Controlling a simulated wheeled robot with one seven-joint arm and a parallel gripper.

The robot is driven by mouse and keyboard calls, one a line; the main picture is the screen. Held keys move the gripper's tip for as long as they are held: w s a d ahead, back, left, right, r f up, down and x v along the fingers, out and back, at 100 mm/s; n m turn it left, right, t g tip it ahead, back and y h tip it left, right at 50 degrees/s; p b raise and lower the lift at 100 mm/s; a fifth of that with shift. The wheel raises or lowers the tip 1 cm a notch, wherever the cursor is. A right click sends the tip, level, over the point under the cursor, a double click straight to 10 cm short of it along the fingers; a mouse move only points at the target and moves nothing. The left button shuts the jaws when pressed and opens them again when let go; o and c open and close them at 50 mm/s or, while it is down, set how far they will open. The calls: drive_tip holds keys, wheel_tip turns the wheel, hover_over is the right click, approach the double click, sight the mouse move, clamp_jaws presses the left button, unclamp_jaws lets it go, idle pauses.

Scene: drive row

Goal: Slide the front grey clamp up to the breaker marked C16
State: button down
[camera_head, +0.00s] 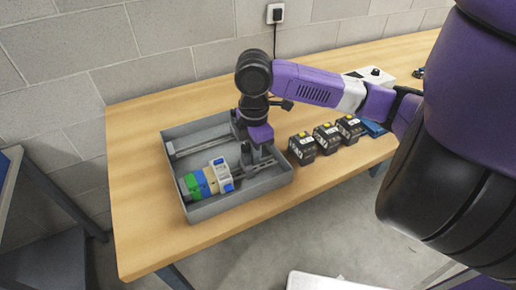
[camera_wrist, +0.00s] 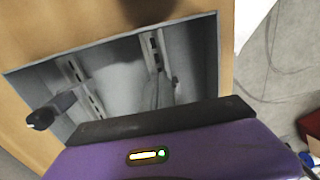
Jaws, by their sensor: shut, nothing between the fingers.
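The front rail in the tray carries a row of green, blue and orange blocks and a white breaker (camera_head: 221,174) with blue parts; its marking is too small to read. A small dark grey piece (camera_head: 246,156), apparently the front grey clamp, stands on this rail to the right of the breaker, with a gap between them. My gripper (camera_head: 263,158) points down into the tray just right of that piece, its fingers shut and empty. Whether they touch the piece, I cannot tell. In the wrist view the breaker is not visible.
The grey tray (camera_head: 222,217) lies on a wooden table (camera_head: 140,230); its walls surround the rails. A back rail (camera_head: 202,145) runs behind the front one. Several black battery-like blocks (camera_head: 327,137) stand right of the tray. The table left of the tray is clear.

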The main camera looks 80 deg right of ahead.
sight(243, 153)
drive_tip(key=shift+w+a+p, duration=0.55)
drive_tip(key=shift+w+a, duration=0.9)
drive_tip(key=shift+w, duration=0.3)
drive_tip(key=shift+s+d, duration=0.15)
drive_tip(key=shift+s+d, duration=0.25)
drive_tip(key=shift+s, duration=0.1)
wheel_tip(243, 153, up, 10)
drive_tip(key=p, duration=0.8)
idle(0.3)
